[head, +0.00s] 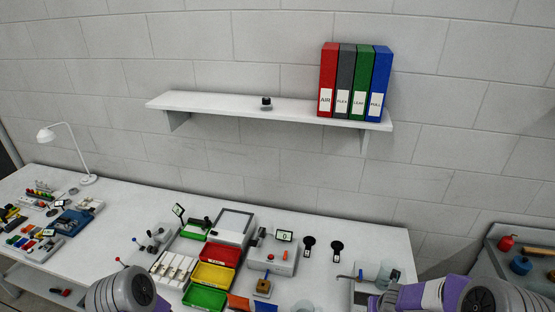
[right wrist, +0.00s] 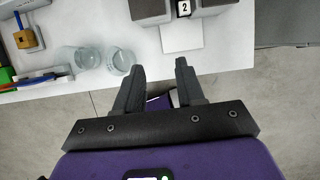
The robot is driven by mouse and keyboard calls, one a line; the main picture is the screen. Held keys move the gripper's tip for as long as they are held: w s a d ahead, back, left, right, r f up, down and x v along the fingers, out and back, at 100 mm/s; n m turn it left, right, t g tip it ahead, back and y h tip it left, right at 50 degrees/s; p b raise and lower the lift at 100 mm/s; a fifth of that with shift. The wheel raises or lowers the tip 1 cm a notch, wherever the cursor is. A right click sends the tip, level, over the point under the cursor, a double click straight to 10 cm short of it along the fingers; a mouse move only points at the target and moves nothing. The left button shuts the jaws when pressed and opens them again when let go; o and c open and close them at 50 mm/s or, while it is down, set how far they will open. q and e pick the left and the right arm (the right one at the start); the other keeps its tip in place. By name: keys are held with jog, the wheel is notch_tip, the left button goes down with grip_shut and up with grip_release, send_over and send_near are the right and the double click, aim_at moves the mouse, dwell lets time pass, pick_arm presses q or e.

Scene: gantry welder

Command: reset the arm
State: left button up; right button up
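My right arm (head: 440,295) shows at the lower right of the head view, by the table's front right part. In the right wrist view my right gripper (right wrist: 157,75) has its two dark fingers apart with nothing between them. The fingers point toward the white table's edge, with floor showing below it. My left arm (head: 125,293) shows only as a rounded grey link with a bit of purple at the bottom left of the head view. Its gripper is out of the picture.
The white table (head: 385,242) holds red, yellow and green bins (head: 205,298), a grey device (head: 273,255) and a brass padlock (head: 263,287). Drinking glasses (right wrist: 121,62) stand near the edge by my right gripper. A wall shelf (head: 215,103) carries binders (head: 328,80).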

pick_arm(q)
notch_tip(320, 180, down, 18)
jog(key=b, duration=1.8)
jog(key=shift+f, duration=0.25)
pick_arm(e)
jog(key=s+a+f+n+g+y, duration=0.1)
jog(key=s+a+f+n, duration=0.5)
jog(key=f+n, duration=0.5)
jog(key=s+a+f+n+g+y, duration=0.1)
jog(key=s+a+f+n+y, duration=0.1)
jog(key=s+a+f+n, duration=0.4)
jog(key=s+a+f+n+g+y, duration=0.1)
jog(key=s+a+f+n, duration=0.5)
jog(key=f+n, duration=1)
jog(key=a+n+y, duration=0.1)
jog(key=a+n, duration=0.1)
jog(key=shift+s+a+n+g, duration=0.2)
jog(key=shift+n+g, duration=0.1)
jog(key=shift+n, duration=0.1)
